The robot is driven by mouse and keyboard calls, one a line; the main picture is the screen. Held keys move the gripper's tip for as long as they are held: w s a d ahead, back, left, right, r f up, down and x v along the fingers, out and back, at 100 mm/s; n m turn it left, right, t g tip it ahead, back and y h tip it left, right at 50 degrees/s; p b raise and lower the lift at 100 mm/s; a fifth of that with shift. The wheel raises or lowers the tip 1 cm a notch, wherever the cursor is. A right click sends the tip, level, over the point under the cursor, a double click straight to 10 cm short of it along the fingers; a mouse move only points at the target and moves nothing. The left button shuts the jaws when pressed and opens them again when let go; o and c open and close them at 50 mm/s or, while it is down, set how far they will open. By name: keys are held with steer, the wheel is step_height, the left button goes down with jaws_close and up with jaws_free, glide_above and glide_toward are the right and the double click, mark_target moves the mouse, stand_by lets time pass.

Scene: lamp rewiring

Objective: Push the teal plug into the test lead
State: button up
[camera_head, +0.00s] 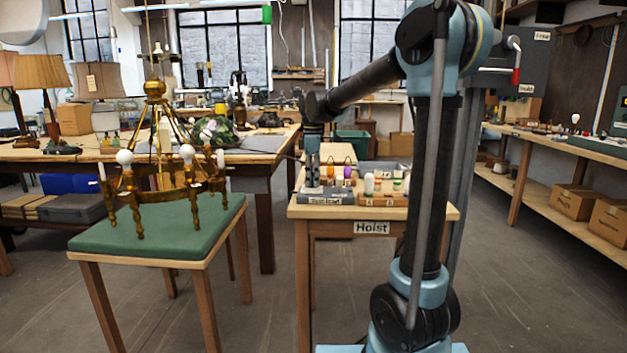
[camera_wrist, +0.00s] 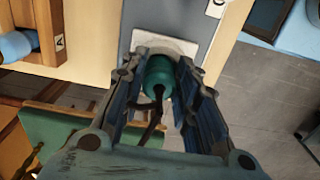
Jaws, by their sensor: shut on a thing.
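The teal plug (camera_wrist: 158,80) is between the two fingers of my gripper (camera_wrist: 161,62) in the wrist view, with a dark cord trailing from its near end. My gripper is shut on it. The plug's far end points at a pale square plate on a grey block (camera_wrist: 170,14), which appears to be the test lead's block. Whether the plug touches or enters the plate is hidden by the plug itself. In the head view, my gripper (camera_head: 312,175) points down over the left part of the grey labelled block (camera_head: 326,198); the plug is too small to make out there.
The small table marked Hoist (camera_head: 371,228) carries the block and a wooden rack (camera_head: 382,199) with coloured pieces to its right. A green-topped stand (camera_head: 160,238) with a brass chandelier (camera_head: 160,180) stands at left. The floor between it and the table is clear.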

steer(key=o, duration=1.1)
step_height(320, 180, up, 11)
steer(key=s+d+f+m, duration=0.3)
steer(key=s+d+m, duration=0.1)
steer(key=s+d, duration=0.35)
steer(key=s+d+f+m, duration=0.4)
steer(key=s+f, duration=0.4)
steer(key=s+d+f+m+t, duration=0.1)
steer(key=s+d+f+m, duration=0.4)
steer(key=s+f, duration=0.3)
steer(key=s+d+f+m+t, duration=0.1)
steer(key=s+d+f+m, duration=0.3)
steer(key=s+f, duration=0.4)
steer(key=shift+s+d+f, duration=0.1)
steer(key=shift+d+f, duration=0.15)
steer(key=shift+f, duration=0.25)
steer(key=shift+d+f, duration=0.2)
steer(key=shift+f, duration=0.25)
